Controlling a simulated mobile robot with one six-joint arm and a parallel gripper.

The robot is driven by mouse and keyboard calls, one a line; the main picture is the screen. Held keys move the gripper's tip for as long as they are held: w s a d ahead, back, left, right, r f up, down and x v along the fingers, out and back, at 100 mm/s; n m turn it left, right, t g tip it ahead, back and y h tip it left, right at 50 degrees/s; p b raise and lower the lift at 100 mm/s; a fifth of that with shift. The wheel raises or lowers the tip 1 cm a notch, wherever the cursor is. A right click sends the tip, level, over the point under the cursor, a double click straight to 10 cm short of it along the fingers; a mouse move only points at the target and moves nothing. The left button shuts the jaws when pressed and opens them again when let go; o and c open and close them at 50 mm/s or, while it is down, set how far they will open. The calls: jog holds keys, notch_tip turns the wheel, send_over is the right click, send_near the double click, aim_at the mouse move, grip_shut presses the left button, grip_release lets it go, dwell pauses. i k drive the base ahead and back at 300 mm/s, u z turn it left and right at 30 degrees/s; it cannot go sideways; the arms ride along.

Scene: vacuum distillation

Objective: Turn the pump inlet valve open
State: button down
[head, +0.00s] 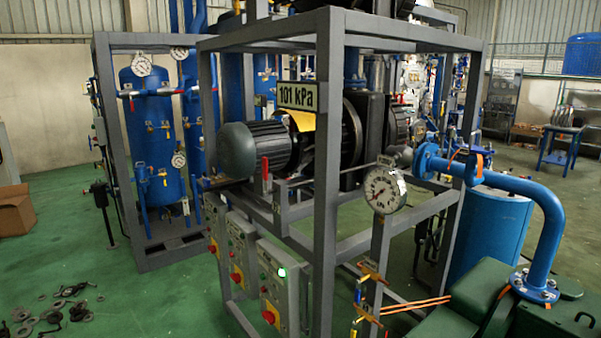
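The pump (295,138), a dark motor with a rounded grey-green end cap and a yellow part, sits inside a grey steel frame in the middle of the head view. A red upright lever (265,170) stands in front of the pump. A blue flanged pipe (515,188) at the right has orange handle-like parts (480,162) near its left flange. Which of these is the pump inlet valve, and whether it is open or shut, I cannot tell. My gripper is not in view.
Control boxes (272,280) with red knobs line the lower front; one shows a green light.

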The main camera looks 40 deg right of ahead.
aim_at(264, 160)
jog(key=z, duration=0.85)
jog(key=k, duration=0.95)
jog(key=i, duration=0.85)
